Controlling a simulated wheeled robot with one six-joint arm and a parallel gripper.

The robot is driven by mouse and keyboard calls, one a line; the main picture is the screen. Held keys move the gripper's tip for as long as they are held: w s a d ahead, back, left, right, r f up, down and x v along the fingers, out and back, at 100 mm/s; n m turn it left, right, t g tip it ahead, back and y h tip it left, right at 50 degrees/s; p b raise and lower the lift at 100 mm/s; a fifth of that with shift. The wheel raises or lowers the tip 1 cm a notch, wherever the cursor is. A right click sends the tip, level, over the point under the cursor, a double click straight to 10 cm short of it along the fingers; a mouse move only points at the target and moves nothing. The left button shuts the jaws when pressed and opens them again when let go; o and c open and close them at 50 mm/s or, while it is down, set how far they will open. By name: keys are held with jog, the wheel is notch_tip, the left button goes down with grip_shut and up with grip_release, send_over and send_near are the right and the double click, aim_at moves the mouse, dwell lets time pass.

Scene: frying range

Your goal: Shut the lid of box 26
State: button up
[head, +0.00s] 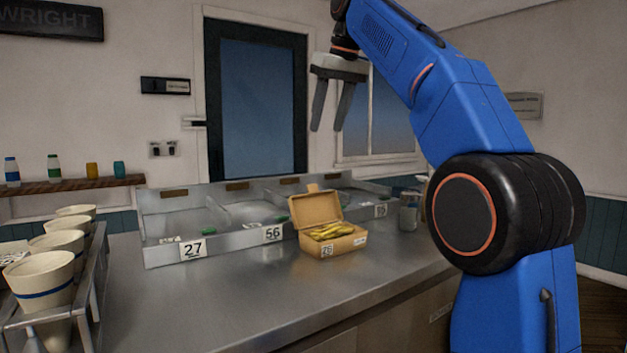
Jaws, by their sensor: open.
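Box 26 (345,246) is a small tan box on the metal counter, with a label reading 26 on its front left. Its lid (315,208) stands open, tilted up at the back, with a small tab on top. Several yellow, elongated things (331,231) lie inside the box. My gripper (328,130) hangs in the air, well above the box and apart from it. Its two fingers point down and are spread, with nothing between them.
Metal bins labelled 27 (193,249) and 56 (272,234) stand behind and left of the box. A grey can (408,217) stands to its right. A rack of cream cups (45,277) is at the left. The counter (235,300) in front is clear.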

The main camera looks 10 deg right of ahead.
aim_at(312, 185)
jog(key=x, duration=1.6)
jog(key=shift+w+f, duration=0.15)
jog(key=shift+f, duration=0.2)
jog(key=shift+c, duration=0.3)
grip_shut()
